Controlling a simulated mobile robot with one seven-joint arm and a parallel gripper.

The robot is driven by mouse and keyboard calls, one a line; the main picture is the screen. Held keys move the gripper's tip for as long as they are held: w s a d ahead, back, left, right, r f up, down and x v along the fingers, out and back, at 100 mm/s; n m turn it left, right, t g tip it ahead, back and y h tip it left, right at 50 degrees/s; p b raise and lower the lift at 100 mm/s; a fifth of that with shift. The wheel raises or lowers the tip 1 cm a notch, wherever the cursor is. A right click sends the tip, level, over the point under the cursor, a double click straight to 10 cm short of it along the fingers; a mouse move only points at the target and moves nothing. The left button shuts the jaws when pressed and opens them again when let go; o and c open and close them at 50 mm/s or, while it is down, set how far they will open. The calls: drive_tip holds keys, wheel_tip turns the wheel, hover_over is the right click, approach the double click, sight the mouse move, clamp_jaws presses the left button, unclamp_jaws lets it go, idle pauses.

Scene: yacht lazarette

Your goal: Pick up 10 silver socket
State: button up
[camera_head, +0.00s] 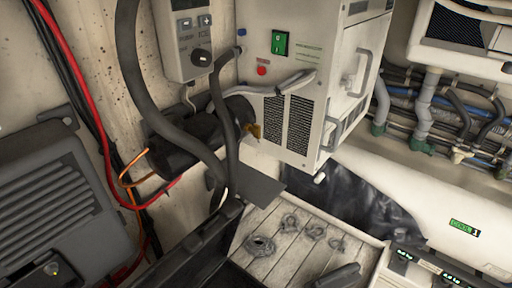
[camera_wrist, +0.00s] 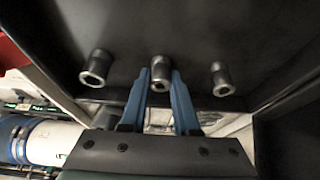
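Three silver sockets lie in a row on a dark surface in the wrist view: one at left (camera_wrist: 96,68), one in the middle (camera_wrist: 161,73) and one at right (camera_wrist: 222,80). My gripper (camera_wrist: 161,88) has its two blue fingers apart, one on each side of the middle socket. The gap is little wider than that socket, and I see no clear contact. I cannot tell any size marks on the sockets. In the head view, I cannot make out these sockets or the fingertips.
In the head view, a white cabinet (camera_head: 318,60) with vents stands above a pale slatted surface (camera_head: 275,262) holding several small metal fittings (camera_head: 289,222). Hoses and a dark cylinder (camera_head: 188,145) are at left. A blue-white cylinder (camera_wrist: 40,140) is at lower left in the wrist view.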

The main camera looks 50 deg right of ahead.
clamp_jaws()
